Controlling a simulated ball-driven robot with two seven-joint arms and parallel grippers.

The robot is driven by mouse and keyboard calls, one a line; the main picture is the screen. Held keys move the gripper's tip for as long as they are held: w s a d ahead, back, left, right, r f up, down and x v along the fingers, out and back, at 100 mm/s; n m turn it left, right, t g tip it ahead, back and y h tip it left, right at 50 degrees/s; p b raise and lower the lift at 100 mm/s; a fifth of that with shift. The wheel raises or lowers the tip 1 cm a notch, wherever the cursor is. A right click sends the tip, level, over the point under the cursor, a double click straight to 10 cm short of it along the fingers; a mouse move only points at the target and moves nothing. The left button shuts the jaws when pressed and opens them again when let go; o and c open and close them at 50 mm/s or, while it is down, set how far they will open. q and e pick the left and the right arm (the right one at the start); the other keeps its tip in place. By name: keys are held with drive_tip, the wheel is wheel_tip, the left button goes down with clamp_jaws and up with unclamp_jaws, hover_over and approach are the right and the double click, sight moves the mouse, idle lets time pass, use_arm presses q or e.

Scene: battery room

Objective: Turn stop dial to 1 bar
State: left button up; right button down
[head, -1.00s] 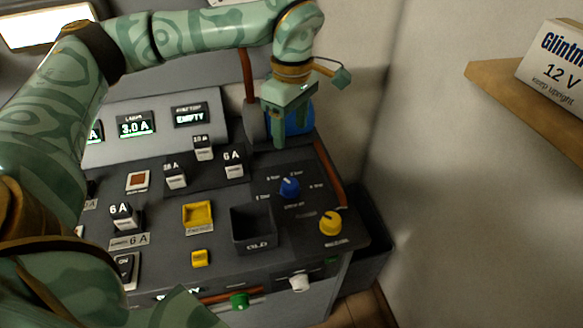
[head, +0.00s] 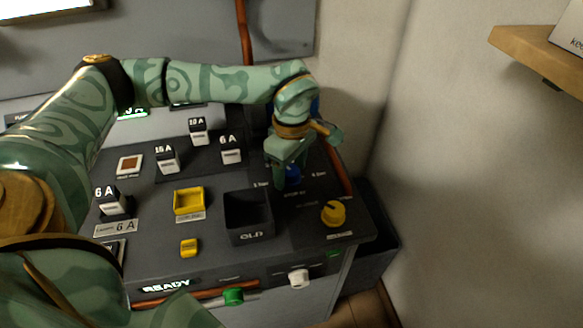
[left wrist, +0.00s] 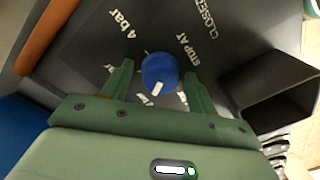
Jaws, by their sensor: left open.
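The blue stop dial (head: 293,176) is on the dark console top, mostly hidden by my left gripper in the head view. In the left wrist view the dial (left wrist: 160,70) sits between the two fingers of my left gripper (left wrist: 159,69). The fingers are open, one on each side, with small gaps visible. A white mark on the dial is on its side toward the palm. The labels "4 bar" and "STOP AT" are readable around it; labels by the palm are partly covered. In the head view a "1 bar" label lies left of the dial. My right gripper is not seen.
A yellow knob (head: 334,213) is right of and nearer than the dial. An open dark bin marked OLD (head: 249,215) is to the left. A yellow tray (head: 188,201) and several labelled blocks are further left. A wall is close on the right.

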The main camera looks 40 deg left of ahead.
use_arm(q)
drive_tip(key=c, duration=1)
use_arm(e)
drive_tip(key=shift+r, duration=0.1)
use_arm(q)
drive_tip(key=shift+r, duration=0.1)
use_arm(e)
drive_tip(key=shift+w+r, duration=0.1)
use_arm(q)
drive_tip(key=shift+r+n+p, duration=0.2)
drive_tip(key=shift+n+p, duration=0.5)
drive_tip(key=shift+p, duration=0.4)
drive_tip(key=n+p, duration=0.5)
drive_tip(key=shift+p, duration=0.3)
drive_tip(key=n+p, duration=0.3)
drive_tip(key=n, duration=0.1)
drive_tip(key=shift+f+n+p, duration=0.15)
drive_tip(key=shift+n+p, duration=0.5)
drive_tip(key=shift+n, duration=0.05)
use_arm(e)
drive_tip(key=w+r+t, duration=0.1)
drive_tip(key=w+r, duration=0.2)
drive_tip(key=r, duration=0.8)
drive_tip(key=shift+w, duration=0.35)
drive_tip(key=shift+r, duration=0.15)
